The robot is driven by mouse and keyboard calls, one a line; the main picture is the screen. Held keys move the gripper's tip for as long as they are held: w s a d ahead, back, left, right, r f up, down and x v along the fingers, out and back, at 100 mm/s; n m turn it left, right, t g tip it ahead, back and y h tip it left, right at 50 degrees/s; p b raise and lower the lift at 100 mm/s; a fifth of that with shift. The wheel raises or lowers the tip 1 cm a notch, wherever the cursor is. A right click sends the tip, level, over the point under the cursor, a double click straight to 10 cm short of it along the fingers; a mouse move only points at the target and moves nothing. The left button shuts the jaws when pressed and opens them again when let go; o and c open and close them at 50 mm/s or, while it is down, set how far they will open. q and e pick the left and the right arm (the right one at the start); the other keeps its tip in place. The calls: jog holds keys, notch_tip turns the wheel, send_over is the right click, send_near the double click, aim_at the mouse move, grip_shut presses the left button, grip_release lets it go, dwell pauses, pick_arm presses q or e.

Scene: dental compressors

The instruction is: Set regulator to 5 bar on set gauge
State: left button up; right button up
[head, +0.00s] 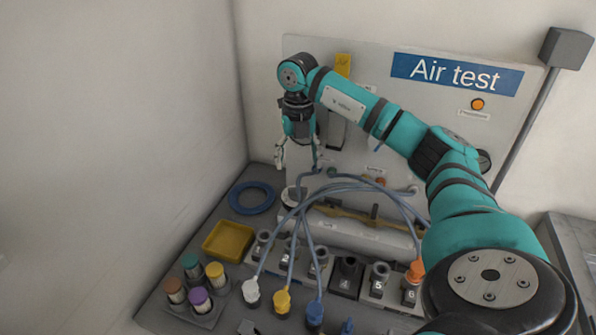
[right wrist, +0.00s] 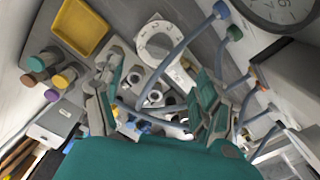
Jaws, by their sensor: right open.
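My right gripper (head: 297,165) hangs fingers-down in front of the Air test panel (head: 300,85), open and empty. Below it stands a pale round fitting (head: 291,196) with a grey top, possibly the regulator. In the right wrist view, the open fingers (right wrist: 158,80) spread on either side of hoses and fittings, with a white ring-shaped part (right wrist: 160,43) beyond them. A large round gauge (right wrist: 284,10) is cut off at the top right of that view; its reading is not legible. My left gripper is not in view.
Blue-grey hoses (head: 345,188) arch below and right of the gripper. Numbered sockets (head: 378,284) and coloured connectors (head: 282,302) stand in front. A yellow tray (head: 229,240), a blue ring (head: 251,197) and coloured-top jars (head: 191,264) lie left. An orange lamp (head: 477,104) is on the panel.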

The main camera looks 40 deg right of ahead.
notch_tip(320, 180, up, 3)
jog(key=shift+f, duration=0.2)
jog(key=shift+f, duration=0.1)
dwell(0.4)
